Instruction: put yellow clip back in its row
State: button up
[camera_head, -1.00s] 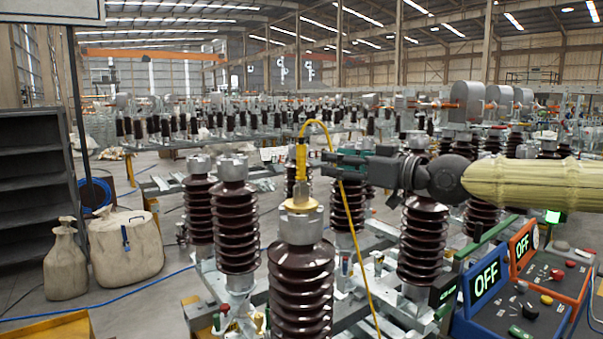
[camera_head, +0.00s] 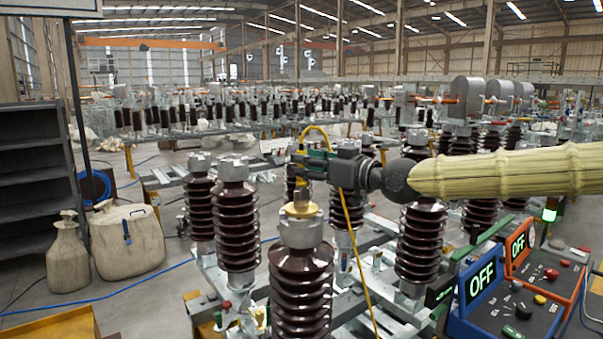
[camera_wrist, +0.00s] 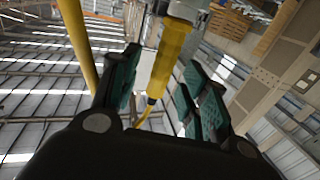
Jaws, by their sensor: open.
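The yellow clip (camera_head: 302,177) stands upright on the metal cap of the front brown insulator (camera_head: 301,275), with a yellow cable (camera_head: 352,232) looping from its top. My gripper (camera_head: 303,162) has come in from the right, level with the clip's upper part, and partly hides it. In the wrist view the yellow clip (camera_wrist: 171,52) lies between the two green-padded fingers of my gripper (camera_wrist: 160,82). The fingers are open, with gaps showing on both sides of the clip. I cannot tell which place is the clip's row.
More brown insulators stand left (camera_head: 237,228) and right (camera_head: 421,240) of the front one. Control boxes reading OFF (camera_head: 482,283) are at lower right. Sandbags (camera_head: 126,241) lie on the floor at left, beside a dark shelf (camera_head: 35,190). A blue cable runs across the floor.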

jog(key=shift+p+x, duration=0.3)
jog(key=shift+x, duration=0.75)
grip_shut()
jog(key=shift+r, duration=0.15)
jog(key=shift+r+b, duration=0.55)
jog(key=shift+b, duration=0.1)
notch_tip(320, 180, up, 2)
jog(key=shift+r+b, duration=0.1)
jog(key=shift+b, duration=0.55)
jog(key=s+d+r+b, duration=0.1)
jog(key=s+d+b, duration=0.4)
jog(key=s+d, duration=0.4)
jog(key=s, duration=0.4)
jog(key=shift+d+r+b, duration=0.2)
jog(key=shift+r+b, duration=0.05)
jog(key=shift+b, duration=0.15)
